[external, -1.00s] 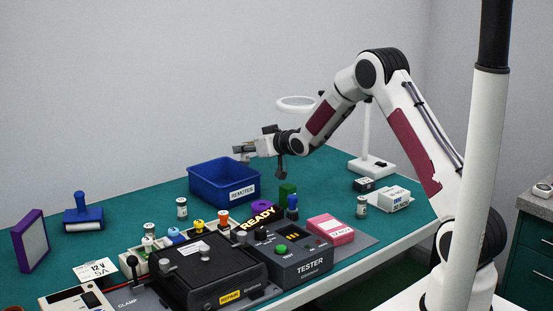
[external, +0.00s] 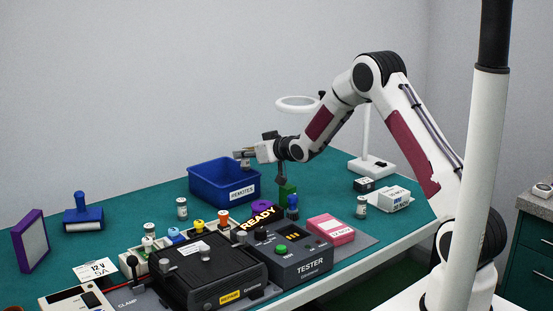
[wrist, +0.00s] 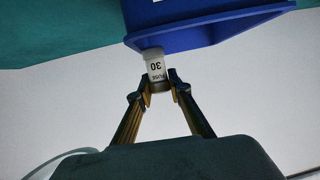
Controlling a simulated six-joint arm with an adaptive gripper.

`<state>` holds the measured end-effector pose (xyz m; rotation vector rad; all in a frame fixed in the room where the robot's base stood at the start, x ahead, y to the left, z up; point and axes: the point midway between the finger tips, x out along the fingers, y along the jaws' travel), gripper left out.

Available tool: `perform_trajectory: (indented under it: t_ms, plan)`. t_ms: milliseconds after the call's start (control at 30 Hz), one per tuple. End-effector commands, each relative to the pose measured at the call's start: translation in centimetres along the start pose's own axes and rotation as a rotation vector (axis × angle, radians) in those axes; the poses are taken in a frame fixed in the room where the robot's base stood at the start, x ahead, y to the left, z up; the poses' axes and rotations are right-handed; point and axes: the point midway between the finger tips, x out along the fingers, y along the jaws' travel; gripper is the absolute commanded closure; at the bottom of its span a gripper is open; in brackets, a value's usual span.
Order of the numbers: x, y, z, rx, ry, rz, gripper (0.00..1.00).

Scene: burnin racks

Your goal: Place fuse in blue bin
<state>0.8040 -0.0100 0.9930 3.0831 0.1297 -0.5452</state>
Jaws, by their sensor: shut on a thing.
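The blue bin (external: 208,190), labelled "REMOTES", stands on the green bench near the back. It also shows in the wrist view (wrist: 215,30). My gripper (wrist: 159,80) is shut on a small white and grey fuse (wrist: 155,66) with "FUSE 30" on its label. In the external view my gripper (external: 243,155) is above the right back part of the bin, with the fuse (external: 245,163) under its fingertips. In the wrist view the fuse's far end overlaps the bin's edge; I cannot tell if they touch.
Similar small canisters stand left (external: 182,208) and right (external: 361,207). A tester (external: 295,260) and black repair case (external: 210,270) fill the front. A lamp (external: 370,165) stands behind right.

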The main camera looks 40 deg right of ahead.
Motion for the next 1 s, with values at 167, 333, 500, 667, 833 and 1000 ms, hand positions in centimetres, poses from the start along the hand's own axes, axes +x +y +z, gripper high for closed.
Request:
perform_trajectory:
  t_ms: [167,333,500,667,833,1000]
  plan:
    - [0.0,0.0,0.1,0.000,0.000,0.000,0.64]
    - [0.0,0.0,0.1,0.000,0.000,0.000,0.64]
    - [0.0,0.0,0.1,0.000,0.000,0.000,0.64]
    - [-0.1,0.0,-0.4,0.001,0.002,0.000,0.64]
    - [-0.7,0.0,-1.1,0.002,0.000,0.000,0.64]
    - [-2.2,0.0,-1.1,0.001,0.000,0.001,0.64]
